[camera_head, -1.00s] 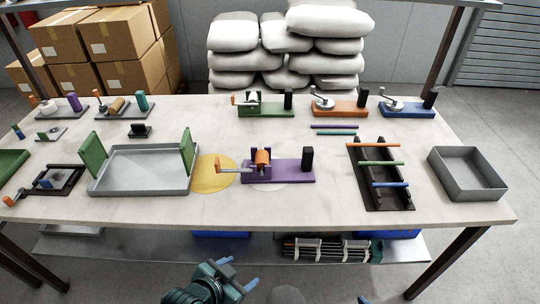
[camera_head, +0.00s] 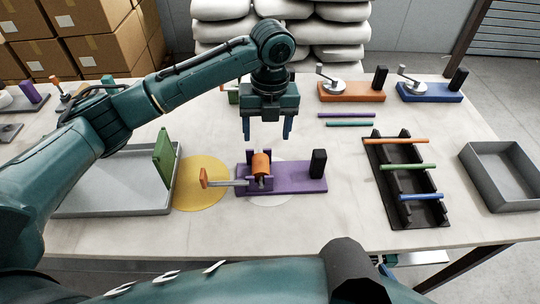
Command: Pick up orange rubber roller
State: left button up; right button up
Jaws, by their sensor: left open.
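The orange rubber roller (camera_head: 261,164) sits in the upright brackets of a purple base (camera_head: 296,178) near the middle of the table. A crank with an orange handle (camera_head: 204,178) sticks out to the left of the base, and a black block (camera_head: 318,163) stands at its right end. My left gripper (camera_head: 267,131) points down with its blue fingers apart and empty. In the picture it is just above and behind the roller, not touching it. My right gripper is not visible; only part of an arm crosses the bottom edge.
A grey tray with a green upright (camera_head: 163,160) is at left, partly behind my left arm. A yellow disc (camera_head: 201,194) lies beside the purple base. A black rack (camera_head: 384,185) with coloured rods and a grey bin (camera_head: 492,183) are at right. Orange (camera_head: 352,92) and blue (camera_head: 430,93) bases stand behind.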

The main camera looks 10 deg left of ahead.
aim_at(261, 160)
pick_arm(q)
jog(key=shift+m, duration=0.3)
jog(key=f, duration=0.4)
jog(key=a+f, duration=0.1)
jog(key=f, duration=0.3)
jog(key=f+p, duration=0.1)
jog(key=f, duration=0.3)
jog(key=shift+a, duration=0.3)
jog(key=shift+r, duration=0.1)
jog(key=c, duration=1.1)
